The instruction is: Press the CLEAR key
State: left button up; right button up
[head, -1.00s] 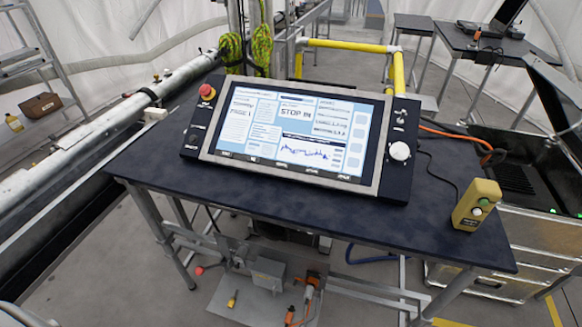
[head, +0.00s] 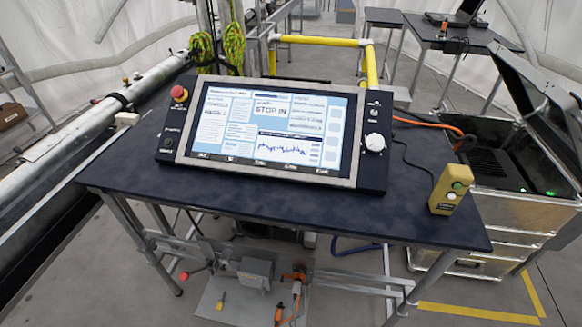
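A control panel (head: 270,181) with a large lit screen (head: 262,125) stands tilted on the dark table. The screen reads "STOP IN" and shows a blue graph. A row of small labels runs along its lower edge, too small to read, so I cannot tell which is the CLEAR key. A red mushroom button (head: 179,93) sits at the panel's upper left. A white round knob (head: 375,142) sits on its right side. Neither of my grippers is in view.
The dark table (head: 290,215) is mostly bare in front of the panel. A yellow hand control box (head: 450,190) stands at its right end. A metal case (head: 515,205) stands open to the right. A large metal pipe (head: 80,150) runs along the left.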

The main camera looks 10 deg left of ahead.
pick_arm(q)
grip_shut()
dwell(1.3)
